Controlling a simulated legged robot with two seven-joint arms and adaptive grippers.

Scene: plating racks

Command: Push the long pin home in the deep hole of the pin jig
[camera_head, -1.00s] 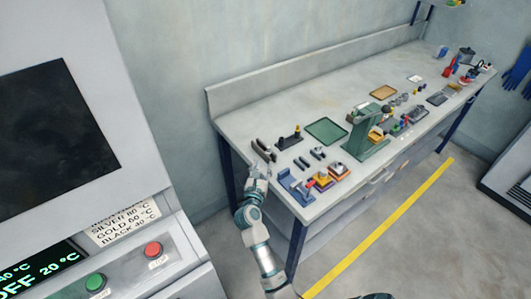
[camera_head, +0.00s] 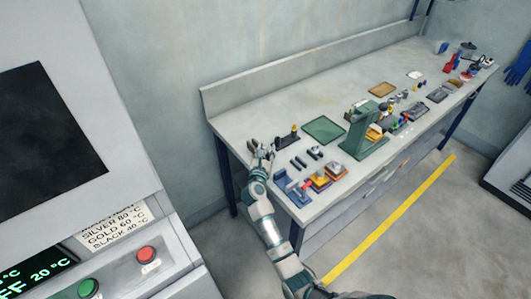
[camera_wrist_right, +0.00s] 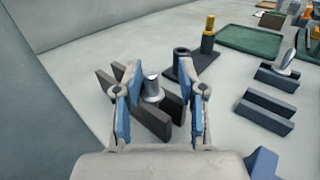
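My right gripper (camera_head: 262,153) is over the bench's near left end. In the right wrist view its blue-padded fingers (camera_wrist_right: 160,105) are spread. A silver pin (camera_wrist_right: 152,88) stands upright between them, among dark bars (camera_wrist_right: 150,121), with gaps on both sides. Just beyond is a dark block, which looks like the pin jig (camera_wrist_right: 190,70). It carries a black collar with a round opening (camera_wrist_right: 182,53) and a yellow-topped pin (camera_wrist_right: 208,36). The jig also shows in the head view (camera_head: 289,140). I cannot tell which pin is the long one. My left gripper is out of view.
Dark paired bars (camera_wrist_right: 264,111) lie to the right, and another pair holds a second silver pin (camera_wrist_right: 286,60). A green tray (camera_head: 324,130), a green press-like stand (camera_head: 357,135) and a blue fixture (camera_head: 290,188) are nearby. The back strip of the bench is clear.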

